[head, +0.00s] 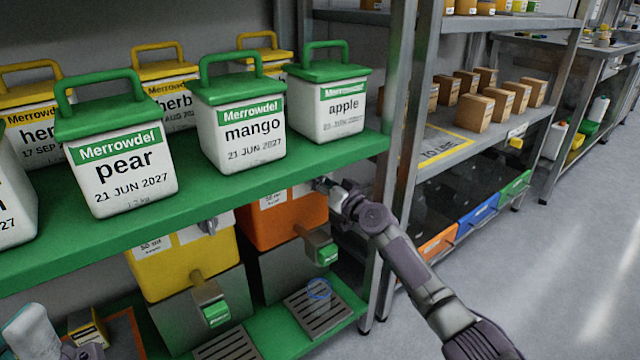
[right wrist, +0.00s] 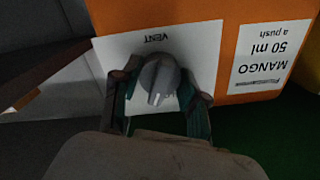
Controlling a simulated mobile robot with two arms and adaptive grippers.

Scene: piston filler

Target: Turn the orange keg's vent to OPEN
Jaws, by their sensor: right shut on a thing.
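The orange keg (head: 285,222) stands under the green shelf, labelled "MANGO 50 ml a push" in the right wrist view (right wrist: 185,28). Its grey vent knob (right wrist: 158,80) sits on a white plate marked VENT, seen upside down there. My right gripper (head: 335,190) is at the keg's upper right in the head view. Its fingers (right wrist: 160,112) are shut on the knob, one on each side. A pale line on the knob points toward the bottom of that view.
A yellow keg (head: 178,262) stands left of the orange one, with taps and slotted drip trays (head: 320,310) below. The green shelf (head: 215,182) above holds several lidded tubs. A steel post (head: 393,150) stands just right of my right gripper. The floor at right is clear.

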